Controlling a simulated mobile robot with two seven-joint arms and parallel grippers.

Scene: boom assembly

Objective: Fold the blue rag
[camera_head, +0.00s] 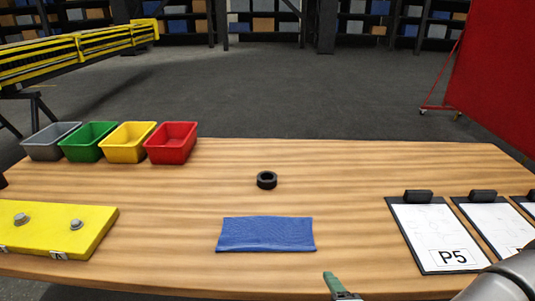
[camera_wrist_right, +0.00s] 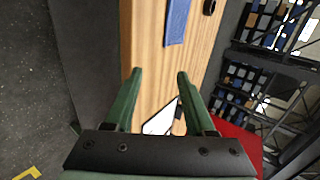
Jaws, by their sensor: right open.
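The blue rag (camera_head: 266,235) lies flat as a wide rectangle near the front middle of the wooden table (camera_head: 330,205). It also shows at the top of the right wrist view (camera_wrist_right: 176,22), beyond the fingertips. My right gripper (camera_wrist_right: 160,76) is open, with its two green fingers apart and nothing between them. In the head view only a green finger tip of it (camera_head: 336,284) shows, at the front edge, to the right of and nearer than the rag, apart from it. My left gripper is not in view.
A black ring (camera_head: 267,180) lies behind the rag. Grey, green, yellow and red bins (camera_head: 171,143) stand at the back left. Clipboards (camera_head: 437,235) lie at right. The table around the rag is clear.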

